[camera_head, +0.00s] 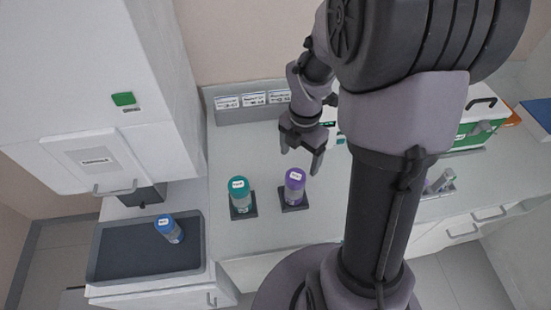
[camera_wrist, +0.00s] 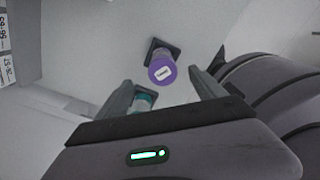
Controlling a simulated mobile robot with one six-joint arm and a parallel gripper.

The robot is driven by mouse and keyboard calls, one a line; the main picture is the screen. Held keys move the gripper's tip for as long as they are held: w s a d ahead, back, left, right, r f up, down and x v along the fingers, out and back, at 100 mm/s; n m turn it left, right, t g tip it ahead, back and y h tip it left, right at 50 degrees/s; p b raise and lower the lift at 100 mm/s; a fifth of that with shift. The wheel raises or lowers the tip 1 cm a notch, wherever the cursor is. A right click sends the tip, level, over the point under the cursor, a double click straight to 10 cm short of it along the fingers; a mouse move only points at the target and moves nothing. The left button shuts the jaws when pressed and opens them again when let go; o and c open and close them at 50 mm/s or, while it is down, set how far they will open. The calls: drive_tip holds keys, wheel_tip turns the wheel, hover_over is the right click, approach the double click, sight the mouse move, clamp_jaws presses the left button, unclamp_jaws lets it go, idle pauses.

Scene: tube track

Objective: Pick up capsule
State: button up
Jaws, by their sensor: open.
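Three capsules are in the head view. A purple-capped capsule (camera_head: 294,187) stands upright on a dark square base (camera_head: 294,207) on the counter. A teal-capped capsule (camera_head: 239,193) stands on a similar base to its left. My gripper (camera_head: 302,165) is open and empty, above and just behind the purple-capped capsule. In the wrist view the purple cap (camera_wrist: 162,73) with a white label lies beyond my open fingers (camera_wrist: 165,95), and the teal-capped capsule (camera_wrist: 145,97) is partly hidden behind the left finger.
A white cabinet (camera_head: 95,90) with a handle and green mark stands at the left. A grey rack with labels (camera_head: 240,108) lines the back wall. A white and green case (camera_head: 475,125) sits at the right. The counter around the capsules is mostly clear.

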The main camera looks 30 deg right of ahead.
sight(298, 173)
wheel_tip(298, 173, down, 9)
drive_tip(key=shift+s+b, duration=0.15)
drive_tip(key=shift+b, duration=1.05)
drive_tip(key=f, duration=0.2)
drive_tip(key=f+b, duration=0.1)
drive_tip(key=a+f+b, duration=0.1)
drive_tip(key=f, duration=0.1)
drive_tip(key=shift+s+f, duration=0.15)
drive_tip(key=shift+f, duration=0.15)
drive_tip(key=shift+r, duration=0.1)
drive_tip(key=c, duration=1.6)
drive_tip(key=shift+r, duration=0.15)
